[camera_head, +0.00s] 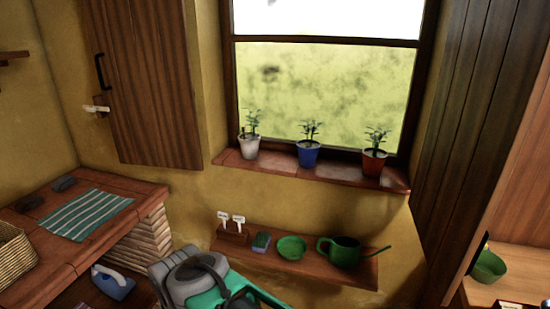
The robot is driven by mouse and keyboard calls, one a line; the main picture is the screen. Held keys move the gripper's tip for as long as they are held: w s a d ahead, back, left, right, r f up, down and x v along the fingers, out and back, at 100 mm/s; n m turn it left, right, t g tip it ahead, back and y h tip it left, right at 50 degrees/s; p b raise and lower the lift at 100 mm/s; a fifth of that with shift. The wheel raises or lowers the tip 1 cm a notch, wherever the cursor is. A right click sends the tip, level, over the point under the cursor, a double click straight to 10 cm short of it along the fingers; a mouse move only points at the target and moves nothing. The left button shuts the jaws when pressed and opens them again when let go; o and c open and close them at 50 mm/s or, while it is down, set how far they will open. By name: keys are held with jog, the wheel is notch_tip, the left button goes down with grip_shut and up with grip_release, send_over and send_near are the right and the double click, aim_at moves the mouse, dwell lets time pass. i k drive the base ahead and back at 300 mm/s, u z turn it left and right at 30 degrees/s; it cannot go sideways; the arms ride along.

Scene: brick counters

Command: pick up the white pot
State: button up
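The white pot (249,146) stands upright at the left end of the windowsill. A small green plant grows in it. A blue pot (308,154) with a plant stands to its right, and a red-brown pot (374,162) with a plant stands near the sill's right end. The three pots are apart from each other. I cannot make out my gripper or its fingers in this view. Nothing is touching the white pot.
The brick windowsill (282,168) has bare gaps between pots. Below, a wooden shelf (300,266) holds a green bowl (291,248) and a watering can (344,252). A dark wooden shutter (150,80) stands left of the window. A brick counter (50,263) is at left.

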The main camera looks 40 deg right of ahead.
aim_at(250, 146)
jog(key=z, duration=0.8)
jog(key=i, duration=0.5)
jog(key=u, duration=0.05)
